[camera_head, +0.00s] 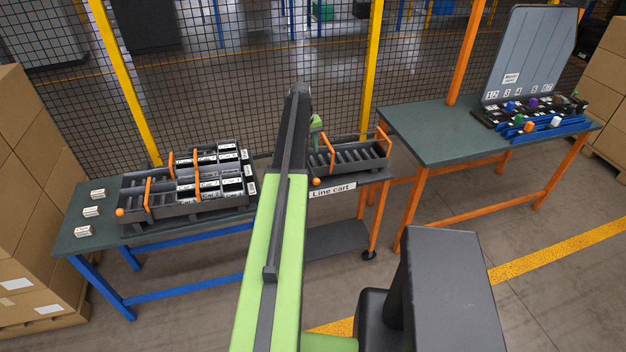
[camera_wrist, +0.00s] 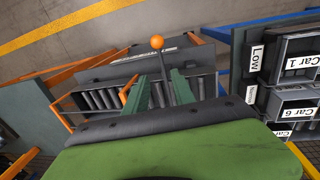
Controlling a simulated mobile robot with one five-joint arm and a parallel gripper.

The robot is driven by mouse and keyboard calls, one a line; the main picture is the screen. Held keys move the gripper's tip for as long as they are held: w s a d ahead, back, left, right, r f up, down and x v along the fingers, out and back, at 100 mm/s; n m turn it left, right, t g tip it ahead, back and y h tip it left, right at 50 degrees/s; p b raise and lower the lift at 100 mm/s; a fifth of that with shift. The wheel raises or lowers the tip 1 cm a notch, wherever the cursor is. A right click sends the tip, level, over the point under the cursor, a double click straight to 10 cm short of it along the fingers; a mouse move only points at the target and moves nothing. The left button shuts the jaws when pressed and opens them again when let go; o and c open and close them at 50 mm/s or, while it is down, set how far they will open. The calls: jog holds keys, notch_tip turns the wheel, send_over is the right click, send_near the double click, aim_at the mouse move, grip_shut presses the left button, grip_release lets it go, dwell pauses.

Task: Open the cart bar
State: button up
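The line cart (camera_head: 340,178) stands in the middle in the head view, with a dark slotted rack (camera_head: 352,158) on top. The cart bar's orange ball (camera_head: 317,182) shows at the rack's near left corner. In the wrist view the orange ball (camera_wrist: 157,42) sits at the end of a dark rod, just beyond my fingertips. My gripper (camera_wrist: 161,76) is open, its two green fingers apart. The rod appears in line with the gap between them; I cannot tell whether they touch it. In the head view my arm hides part of the cart, and only a little green of my gripper shows.
A blue-legged table (camera_head: 85,243) on the left carries a similar rack (camera_head: 182,208) with labelled boxes, close beside the cart. An orange-legged table (camera_head: 430,148) with a board stands right. A mesh fence runs behind. Stacked cartons (camera_head: 28,200) are far left. Floor at front right is clear.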

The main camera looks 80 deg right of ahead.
aim_at(313, 174)
jog(key=f+b, duration=0.3)
jog(key=f, duration=0.1)
jog(key=s+f+b, duration=0.1)
jog(key=f+b, duration=0.6)
jog(key=shift+s+d+f, duration=0.15)
jog(key=shift+d+f, duration=0.15)
jog(key=shift+d, duration=0.05)
jog(key=shift+r, duration=0.1)
grip_shut()
jog(key=shift+s+d, duration=0.1)
jog(key=shift+s, duration=0.05)
dwell(0.3)
